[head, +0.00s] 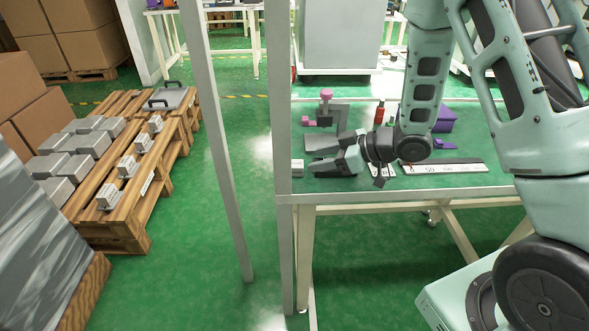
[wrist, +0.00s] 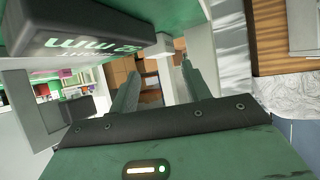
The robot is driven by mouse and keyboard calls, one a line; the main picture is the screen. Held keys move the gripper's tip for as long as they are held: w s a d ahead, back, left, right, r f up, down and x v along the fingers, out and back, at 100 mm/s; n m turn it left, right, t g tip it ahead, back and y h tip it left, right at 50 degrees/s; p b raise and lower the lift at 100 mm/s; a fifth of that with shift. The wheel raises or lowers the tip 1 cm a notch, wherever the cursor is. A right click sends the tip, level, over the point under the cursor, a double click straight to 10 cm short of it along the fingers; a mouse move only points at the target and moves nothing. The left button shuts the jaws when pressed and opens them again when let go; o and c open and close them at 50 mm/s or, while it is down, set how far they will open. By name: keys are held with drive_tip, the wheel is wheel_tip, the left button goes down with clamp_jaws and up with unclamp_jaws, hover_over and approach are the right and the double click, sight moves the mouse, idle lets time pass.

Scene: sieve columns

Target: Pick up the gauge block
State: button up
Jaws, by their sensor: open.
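A small grey block (head: 297,168), which looks like the gauge block, sits at the near left corner of the green-topped table (head: 400,185). My gripper (head: 345,160) is low over the table, pointing left, with its fingertips to the right of that block and apart from it. In the wrist view the two fingers (wrist: 162,88) are spread. A pale upright piece (wrist: 167,80) shows between them; I cannot tell if it is the block or the post.
A grey post (head: 282,150) stands at the table's left edge. A grey stand with pink parts (head: 326,110), a red bottle (head: 379,112), a purple bin (head: 443,122) and a white scale strip (head: 445,167) are on the table. Pallets with grey blocks (head: 130,165) stand left.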

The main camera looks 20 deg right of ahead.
sight(296, 164)
drive_tip(key=shift+x, duration=3.25)
drive_tip(key=c, duration=0.9)
